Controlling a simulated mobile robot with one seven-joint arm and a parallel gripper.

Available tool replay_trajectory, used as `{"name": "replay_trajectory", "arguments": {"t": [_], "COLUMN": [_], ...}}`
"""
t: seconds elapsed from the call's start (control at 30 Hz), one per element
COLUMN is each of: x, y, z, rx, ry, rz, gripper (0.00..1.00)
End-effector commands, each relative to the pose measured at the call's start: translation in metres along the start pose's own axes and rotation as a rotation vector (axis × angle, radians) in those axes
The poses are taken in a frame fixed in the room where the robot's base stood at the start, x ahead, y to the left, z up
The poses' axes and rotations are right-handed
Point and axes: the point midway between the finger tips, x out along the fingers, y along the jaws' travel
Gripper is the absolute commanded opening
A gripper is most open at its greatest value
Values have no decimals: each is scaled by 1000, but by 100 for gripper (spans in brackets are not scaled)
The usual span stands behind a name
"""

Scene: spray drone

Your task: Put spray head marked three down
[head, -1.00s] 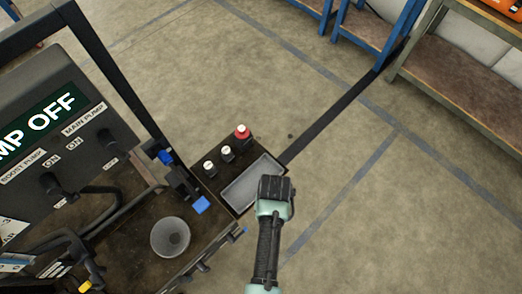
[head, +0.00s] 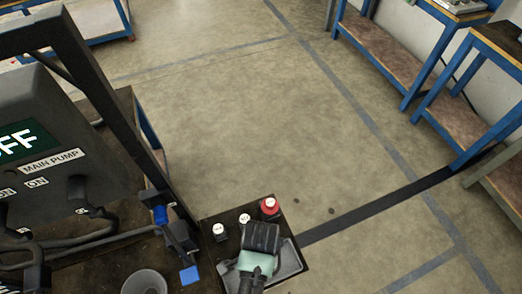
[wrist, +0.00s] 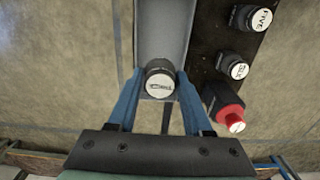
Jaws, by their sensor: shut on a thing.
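In the wrist view, the blue fingers of my gripper (wrist: 159,92) are shut on a dark round spray head (wrist: 160,82) with a white cap. The cap's lettering is too small to read surely. The held head is over the end of a grey tray (wrist: 162,35); whether it touches the tray floor I cannot tell. In the head view, my gripper (head: 262,238) is over the grey tray (head: 291,262) and hides the held head and part of the tray.
Beside the tray stand a head marked FIVE (wrist: 250,18), another white-capped head (wrist: 232,66) and a red-collared head (wrist: 226,108), close to my finger. A grey funnel-like cup (head: 145,283) and the pump panel (head: 50,150) are at left.

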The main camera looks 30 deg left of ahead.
Motion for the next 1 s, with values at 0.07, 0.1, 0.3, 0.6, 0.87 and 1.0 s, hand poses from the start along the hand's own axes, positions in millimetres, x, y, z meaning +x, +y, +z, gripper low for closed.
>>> {"name": "replay_trajectory", "arguments": {"t": [0.07, 0.1, 0.3, 0.6, 0.87, 1.0], "x": [17, 23, 42, 78, 79, 82], "y": [0, 0, -1, 0, 0, 0], "z": [0, 0, 0, 0, -1, -1], "rx": [-1, -2, -2, -3, -3, -3], "ry": [-2, -1, 0, 0, 1, 1], "rz": [3, 2, -1, 0, -1, -1], "gripper": [0, 0, 0, 0, 0, 52]}}
